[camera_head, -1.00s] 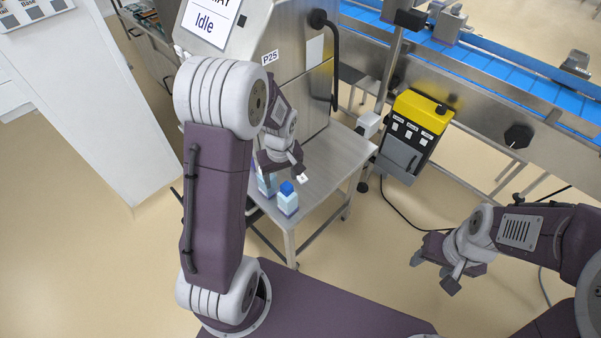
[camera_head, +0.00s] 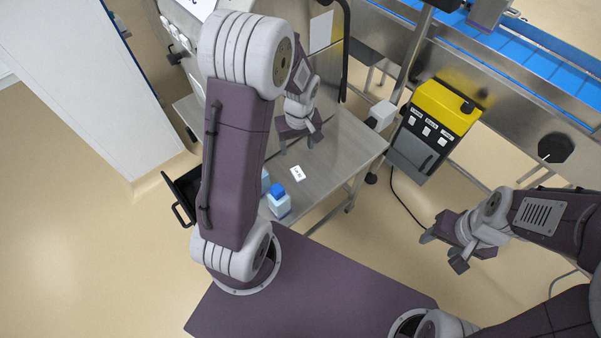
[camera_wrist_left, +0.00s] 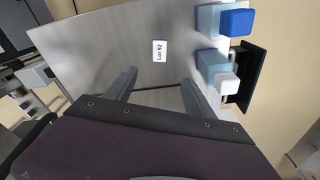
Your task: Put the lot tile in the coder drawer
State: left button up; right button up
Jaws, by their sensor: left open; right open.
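The lot tile (camera_head: 297,173), a small white tile, lies flat on the steel table; it also shows in the left wrist view (camera_wrist_left: 159,50), reading "Lot 92". My left gripper (camera_head: 299,141) is open and empty above the table, behind the tile in the head view. In the left wrist view, the fingertips (camera_wrist_left: 160,84) are apart, with the tile beyond them. My right gripper (camera_head: 442,252) is open and empty over the floor at right. A black drawer with a handle (camera_head: 180,214) stands pulled out left of the table, partly hidden by my left arm.
A blue-capped bottle (camera_head: 279,203) stands near the table's front edge. A white-capped bottle (camera_wrist_left: 228,83) stands beside it. A yellow-topped control box (camera_head: 435,115) is right of the table (camera_head: 335,155). A blue conveyor (camera_head: 540,65) runs behind. The table around the tile is clear.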

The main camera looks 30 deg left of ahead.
pick_arm(q)
notch_tip(320, 180, down, 3)
jog(key=s+b, duration=0.1)
jog(key=b, duration=0.6)
send_over(298, 173)
jog(key=s, duration=0.1)
notch_tip(298, 173, down, 7)
jog(key=shift+f, duration=0.2)
jog(key=f, duration=0.3)
jog(key=w+f, duration=0.1)
jog(key=f, duration=0.1)
jog(key=shift+f+b, duration=0.3)
jog(key=shift+b, duration=0.1)
jog(key=shift+s+r, duration=0.1)
jog(key=c, duration=0.4)
grip_shut()
pick_arm(e)
notch_tip(298, 173, down, 9)
jog(key=shift+s+r, duration=0.15)
jog(key=shift+s, duration=0.05)
